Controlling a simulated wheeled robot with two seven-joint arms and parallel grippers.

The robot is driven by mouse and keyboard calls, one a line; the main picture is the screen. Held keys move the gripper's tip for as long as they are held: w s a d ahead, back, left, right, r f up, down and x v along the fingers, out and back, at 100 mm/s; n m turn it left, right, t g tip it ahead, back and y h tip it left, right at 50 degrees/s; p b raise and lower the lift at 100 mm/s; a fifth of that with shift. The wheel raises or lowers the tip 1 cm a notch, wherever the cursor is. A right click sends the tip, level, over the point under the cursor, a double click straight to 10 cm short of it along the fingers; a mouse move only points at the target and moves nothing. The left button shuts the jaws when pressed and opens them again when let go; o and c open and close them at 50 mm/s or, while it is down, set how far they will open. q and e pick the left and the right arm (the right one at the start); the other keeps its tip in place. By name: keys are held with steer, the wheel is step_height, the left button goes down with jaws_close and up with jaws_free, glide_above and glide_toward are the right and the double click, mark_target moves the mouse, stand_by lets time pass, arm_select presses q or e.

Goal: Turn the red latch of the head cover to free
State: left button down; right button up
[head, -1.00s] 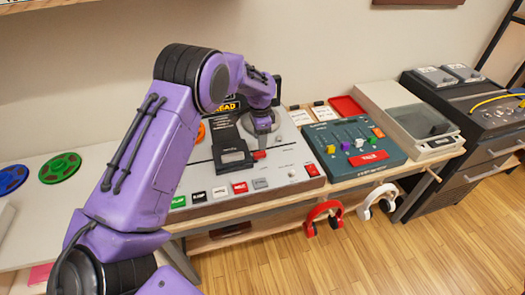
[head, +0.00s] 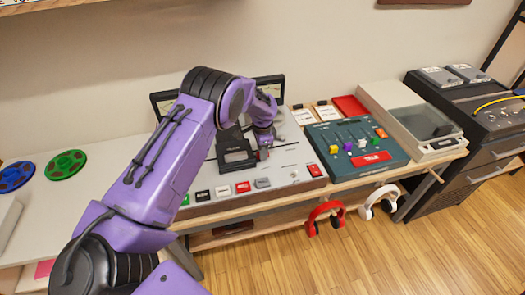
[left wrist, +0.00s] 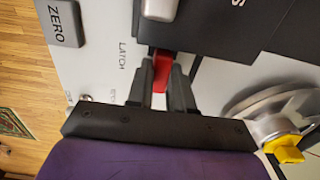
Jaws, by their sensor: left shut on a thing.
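The red latch (left wrist: 161,72) shows in the left wrist view beside the printed word LATCH. My left gripper (left wrist: 162,82) has one finger on each side of it and is shut on it. In the head view the red latch (head: 263,155) is a small red spot at the right side of the black head cover (head: 234,152), and my left gripper (head: 264,138) is over it from above. The cover lies on the grey tape deck (head: 290,175). Part of the latch is hidden between the fingers. My right gripper is not in view.
A silver round part with a yellow piece (left wrist: 285,149) is close beside my left gripper. A ZERO button (left wrist: 60,22) is on the deck. A teal mixer (head: 390,160) stands right of the deck. Green (head: 65,165) and blue reels (head: 16,176) lie at left.

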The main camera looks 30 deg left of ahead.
arm_select(q)
steer(key=n, duration=0.2)
steer(key=n+p, duration=0.1)
steer(key=n, duration=0.1)
steer(key=shift+s+d+r, duration=0.1)
steer(key=shift+d, duration=0.1)
steer(key=n, duration=0.5)
steer(key=shift+d+p, duration=0.25)
steer(key=shift+p, duration=0.15)
steer(key=n, duration=0.4)
steer(key=shift+d+n, duration=0.25)
steer(key=shift+n, duration=0.05)
steer(key=shift+w+d+n, duration=0.1)
steer(key=shift+n, duration=0.95)
steer(key=shift+w+d+n, duration=0.1)
steer(key=shift+n, duration=0.95)
steer(key=c, duration=1)
jaws_free()
